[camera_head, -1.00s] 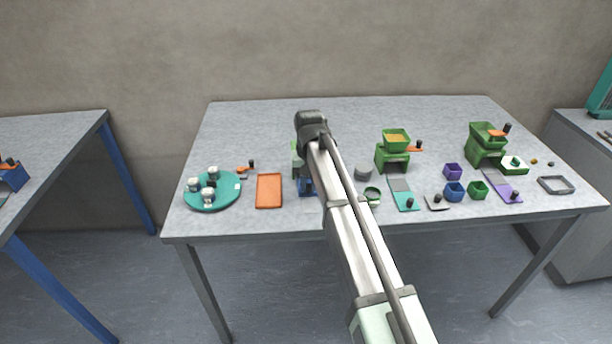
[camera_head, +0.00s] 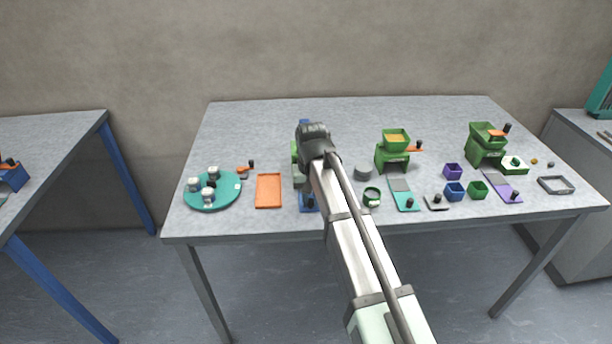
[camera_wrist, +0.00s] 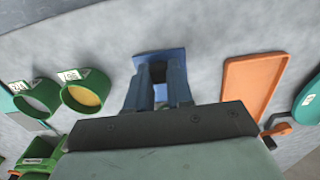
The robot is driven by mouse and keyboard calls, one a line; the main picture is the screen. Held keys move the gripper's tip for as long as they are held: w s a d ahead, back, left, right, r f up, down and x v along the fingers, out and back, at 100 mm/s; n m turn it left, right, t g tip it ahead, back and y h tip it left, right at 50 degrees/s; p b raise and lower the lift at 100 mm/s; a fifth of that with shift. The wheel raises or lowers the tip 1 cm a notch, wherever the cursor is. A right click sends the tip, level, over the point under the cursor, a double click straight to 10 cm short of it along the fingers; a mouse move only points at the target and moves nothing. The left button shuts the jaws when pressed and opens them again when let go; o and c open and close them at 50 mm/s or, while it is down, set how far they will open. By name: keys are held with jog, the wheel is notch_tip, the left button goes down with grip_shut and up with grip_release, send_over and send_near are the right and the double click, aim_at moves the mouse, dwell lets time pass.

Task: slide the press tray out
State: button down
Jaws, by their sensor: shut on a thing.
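The press tray is a flat blue slide (camera_head: 304,209) near the table's front edge, left of centre, with a small dark knob. It also shows in the wrist view (camera_wrist: 179,56), just beyond the fingertips. My gripper (camera_wrist: 159,82) points down at it, with its two fingers closed around the dark knob. In the head view my arm covers most of the gripper and much of the press. How far the tray is out of the press cannot be made out.
An orange tray (camera_head: 268,191) lies close on the left, with a teal round plate (camera_head: 228,193) beyond it. The table's front edge is near.

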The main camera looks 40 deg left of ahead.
jog(key=shift+s+d, duration=0.9)
jog(key=c, duration=1.1)
grip_release()
notch_tip(320, 180, up, 8)
jog(key=shift+f, duration=0.25)
jog(key=shift+w+a, duration=0.1)
jog(key=shift+w, duration=0.05)
